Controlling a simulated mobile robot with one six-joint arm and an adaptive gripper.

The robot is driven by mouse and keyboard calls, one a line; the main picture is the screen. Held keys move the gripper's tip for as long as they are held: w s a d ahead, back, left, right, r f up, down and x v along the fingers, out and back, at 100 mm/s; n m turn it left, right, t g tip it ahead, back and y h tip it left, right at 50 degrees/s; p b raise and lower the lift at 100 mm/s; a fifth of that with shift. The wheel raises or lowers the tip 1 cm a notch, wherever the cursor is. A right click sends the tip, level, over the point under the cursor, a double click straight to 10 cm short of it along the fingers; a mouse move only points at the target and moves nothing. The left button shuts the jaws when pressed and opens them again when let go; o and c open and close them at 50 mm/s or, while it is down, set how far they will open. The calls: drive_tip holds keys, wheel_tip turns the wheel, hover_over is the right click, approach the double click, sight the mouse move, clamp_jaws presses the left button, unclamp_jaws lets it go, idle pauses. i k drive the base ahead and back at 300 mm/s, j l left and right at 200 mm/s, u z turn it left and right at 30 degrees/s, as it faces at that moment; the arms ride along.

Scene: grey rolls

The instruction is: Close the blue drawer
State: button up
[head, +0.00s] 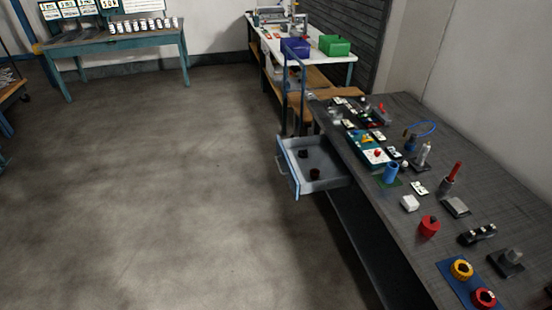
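The blue drawer (294,179) stands pulled out from the left side of the dark workbench (405,245). Its front is blue with a pale handle (280,166) facing left. Inside the grey drawer tray are two small dark round items (314,174). Nothing touches the drawer from outside. My gripper and arm are not in this view.
The bench top holds a blue cup (391,172), a red cylinder (429,226), a white block (410,203) and several other parts. A white table (330,52) with blue and green bins stands behind. The concrete floor (150,190) left of the drawer is clear.

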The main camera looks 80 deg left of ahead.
sight(323, 156)
drive_tip(key=k+j+u, duration=0.1)
drive_tip(key=u, duration=2.35)
drive_tip(key=i+j, duration=0.3)
drive_tip(key=i, duration=0.3)
drive_tip(key=i+j+z, duration=0.1)
drive_tip(key=i+j, duration=0.25)
drive_tip(key=i, duration=0.2)
drive_tip(key=i+j, duration=0.35)
drive_tip(key=i, duration=0.25)
drive_tip(key=i+j, duration=0.4)
drive_tip(key=i, duration=0.15)
drive_tip(key=l+z, duration=0.05)
